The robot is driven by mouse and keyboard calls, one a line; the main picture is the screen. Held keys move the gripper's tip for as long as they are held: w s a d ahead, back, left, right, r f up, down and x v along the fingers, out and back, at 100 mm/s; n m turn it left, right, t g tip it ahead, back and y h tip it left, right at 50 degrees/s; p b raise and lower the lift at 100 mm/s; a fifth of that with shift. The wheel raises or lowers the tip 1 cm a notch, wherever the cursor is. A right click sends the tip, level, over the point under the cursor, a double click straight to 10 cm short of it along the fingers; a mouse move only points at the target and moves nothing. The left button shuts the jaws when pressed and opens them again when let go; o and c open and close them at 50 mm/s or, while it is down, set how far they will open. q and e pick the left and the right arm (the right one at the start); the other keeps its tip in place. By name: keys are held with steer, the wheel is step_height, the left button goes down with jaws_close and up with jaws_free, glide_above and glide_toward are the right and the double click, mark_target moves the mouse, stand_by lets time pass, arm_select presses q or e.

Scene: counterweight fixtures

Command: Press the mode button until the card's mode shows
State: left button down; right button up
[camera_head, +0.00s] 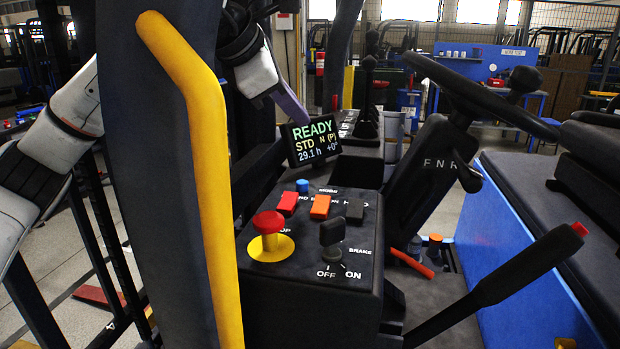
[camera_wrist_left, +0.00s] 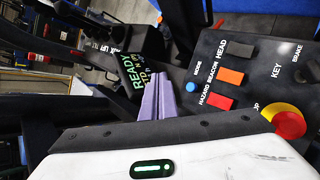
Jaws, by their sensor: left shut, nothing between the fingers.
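The mode button (camera_head: 302,186) is a small blue round knob at the back of the black console, by the label MODE. It also shows in the left wrist view (camera_wrist_left: 191,87), right of my fingertips. The display (camera_head: 312,140) reads READY, STD, N (P), 29.1 h and +0. My left gripper (camera_head: 300,115) has purple fingers, shut and empty, reaching down behind the display's upper left edge. In the left wrist view its fingers (camera_wrist_left: 158,92) lie between the display (camera_wrist_left: 135,78) and the button, apart from the button. I cannot make out a card. My right gripper is out of view.
The console holds red (camera_head: 288,203), orange (camera_head: 320,206) and dark (camera_head: 355,210) rocker switches, a red mushroom stop knob (camera_head: 268,222) and a black key (camera_head: 332,232). A dark post with a yellow handrail (camera_head: 190,80) stands left. The steering wheel (camera_head: 480,90) is right.

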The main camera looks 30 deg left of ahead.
arm_select(q)
steer(key=shift+f, duration=0.15)
steer(key=b, duration=0.7)
glide_above(302, 186)
steer(key=f, duration=0.7)
steer(key=shift+s+a+f, duration=0.15)
steer(key=shift+a+f, duration=0.15)
steer(key=shift+a, duration=0.1)
steer(key=shift+f+b, duration=0.4)
steer(key=shift+f, duration=0.1)
steer(key=shift+f, duration=0.15)
stand_by(0.6)
steer(key=shift+f, duration=0.25)
